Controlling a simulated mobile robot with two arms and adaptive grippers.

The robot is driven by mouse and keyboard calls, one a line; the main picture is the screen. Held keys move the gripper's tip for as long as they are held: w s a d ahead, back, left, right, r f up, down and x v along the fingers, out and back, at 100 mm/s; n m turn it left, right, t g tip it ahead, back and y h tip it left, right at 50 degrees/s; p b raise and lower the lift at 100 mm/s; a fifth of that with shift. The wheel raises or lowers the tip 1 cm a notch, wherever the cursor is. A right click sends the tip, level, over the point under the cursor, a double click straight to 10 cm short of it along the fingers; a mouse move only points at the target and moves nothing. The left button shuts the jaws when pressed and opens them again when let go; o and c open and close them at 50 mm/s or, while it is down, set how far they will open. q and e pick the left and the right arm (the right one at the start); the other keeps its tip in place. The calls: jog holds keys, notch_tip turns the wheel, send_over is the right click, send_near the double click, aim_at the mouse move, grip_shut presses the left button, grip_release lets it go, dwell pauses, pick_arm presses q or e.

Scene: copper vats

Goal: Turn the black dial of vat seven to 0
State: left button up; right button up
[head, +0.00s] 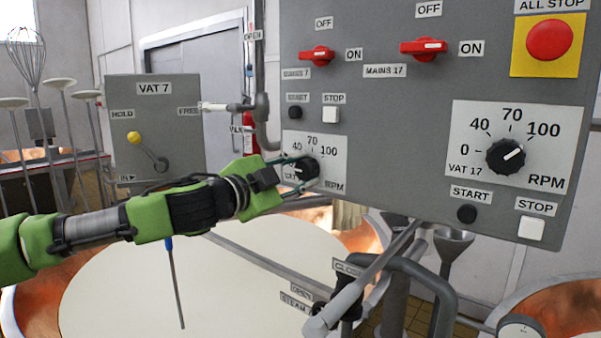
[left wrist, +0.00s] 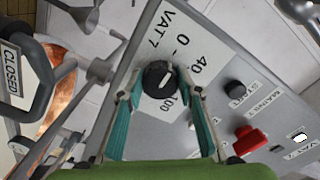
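The black dial of vat seven (head: 309,170) sits on a white scale plate (head: 331,178) on the grey control panel, partly hidden by my left gripper (head: 298,173) in the head view. In the left wrist view the dial (left wrist: 156,80) lies between the two teal fingertips of the gripper (left wrist: 166,84). The fingers are apart, one on each side of the dial, with a gap visible on the right. The dial's white mark seems to point toward the 40 side of the scale; the exact reading is unclear. My right gripper is not in view.
A bigger black dial for vat 17 (head: 506,156) is to the right on the same panel. Red switches (head: 423,47), START and STOP buttons and a red ALL STOP button (head: 549,40) surround it. Pipes and a steam valve handle (head: 347,297) stand below. A VAT 7 lever box (head: 153,130) is left.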

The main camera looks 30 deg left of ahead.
pick_arm(q)
jog(key=o, duration=0.3)
